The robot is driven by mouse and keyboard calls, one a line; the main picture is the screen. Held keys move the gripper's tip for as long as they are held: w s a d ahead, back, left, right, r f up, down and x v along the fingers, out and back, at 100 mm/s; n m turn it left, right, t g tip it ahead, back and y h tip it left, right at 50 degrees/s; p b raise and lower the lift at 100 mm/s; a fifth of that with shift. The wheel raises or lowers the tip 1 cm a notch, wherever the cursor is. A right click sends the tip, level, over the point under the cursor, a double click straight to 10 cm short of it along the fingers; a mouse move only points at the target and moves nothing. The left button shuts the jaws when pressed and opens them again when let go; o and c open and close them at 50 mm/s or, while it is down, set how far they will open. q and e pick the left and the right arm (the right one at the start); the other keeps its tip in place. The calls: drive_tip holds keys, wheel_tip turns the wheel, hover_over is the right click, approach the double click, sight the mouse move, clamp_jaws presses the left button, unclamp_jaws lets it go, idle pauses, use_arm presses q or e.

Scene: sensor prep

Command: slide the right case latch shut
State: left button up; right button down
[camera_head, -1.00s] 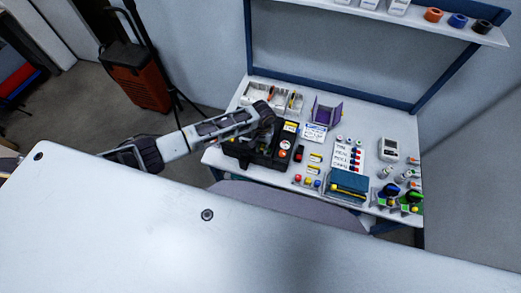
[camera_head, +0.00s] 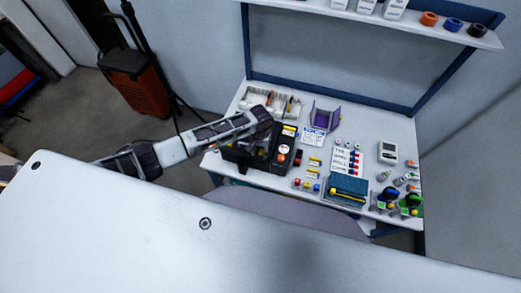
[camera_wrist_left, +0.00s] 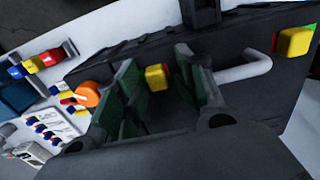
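The black case (camera_head: 285,154) sits at the left front of the bench, partly hidden by my left arm in the head view. My left gripper (camera_wrist_left: 160,92) is over its front side. In the left wrist view its two dark green-padded fingers stand apart, with a yellow latch (camera_wrist_left: 157,77) visible between them. I cannot tell whether either finger touches it. The other yellow latch (camera_wrist_left: 295,42) is at the upper right of that view, with a red patch beside it. A pale handle (camera_wrist_left: 245,70) lies between the latches. My right gripper is not in view.
The bench (camera_head: 240,104) holds a purple holder (camera_head: 325,115), a teal box (camera_head: 348,188), a grey meter (camera_head: 388,152) and small coloured parts right of the case. A grey rounded shape (camera_head: 280,210) lies before it. A shelf (camera_head: 400,28) runs above.

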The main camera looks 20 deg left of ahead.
sight(261, 151)
use_arm(q)
drive_tip(key=shift+r, duration=4)
